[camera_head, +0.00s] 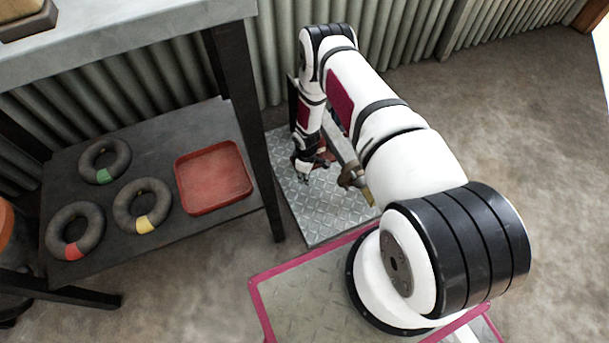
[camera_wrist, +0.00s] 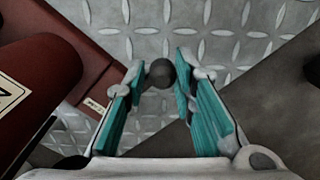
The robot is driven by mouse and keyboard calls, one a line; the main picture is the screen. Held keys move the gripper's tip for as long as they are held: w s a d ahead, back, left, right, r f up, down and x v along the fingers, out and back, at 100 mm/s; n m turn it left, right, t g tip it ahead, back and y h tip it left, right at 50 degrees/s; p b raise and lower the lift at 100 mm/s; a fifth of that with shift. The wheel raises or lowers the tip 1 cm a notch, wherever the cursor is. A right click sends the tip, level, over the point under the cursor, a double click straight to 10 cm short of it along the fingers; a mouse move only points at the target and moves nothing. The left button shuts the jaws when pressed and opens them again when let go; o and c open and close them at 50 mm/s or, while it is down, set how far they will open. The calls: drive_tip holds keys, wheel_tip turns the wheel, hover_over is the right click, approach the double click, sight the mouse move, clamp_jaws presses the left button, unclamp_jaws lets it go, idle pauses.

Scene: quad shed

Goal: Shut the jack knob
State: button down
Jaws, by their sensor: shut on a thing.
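The jack knob (camera_wrist: 160,75) is a small dark round ball in the wrist view, between the tips of my gripper (camera_wrist: 159,82). The teal-lined fingers stand on both sides of it, and my gripper is shut on it. The red body of the jack (camera_wrist: 40,90) fills the left side of the wrist view. In the head view my gripper (camera_head: 306,176) reaches down beside the jack (camera_head: 323,158), which is largely hidden by my arm. The knob cannot be made out there.
The jack stands on a diamond-plate metal sheet (camera_head: 318,215) on the floor. To the left is a dark shelf (camera_head: 215,222) with a red tray (camera_head: 213,178) and three dark rings (camera_head: 143,205) with coloured marks. A corrugated wall (camera_head: 420,35) runs behind.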

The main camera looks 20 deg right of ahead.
drive_tip(key=shift+w, duration=0.15)
idle(0.3)
drive_tip(key=c, duration=1.4)
unclamp_jaws()
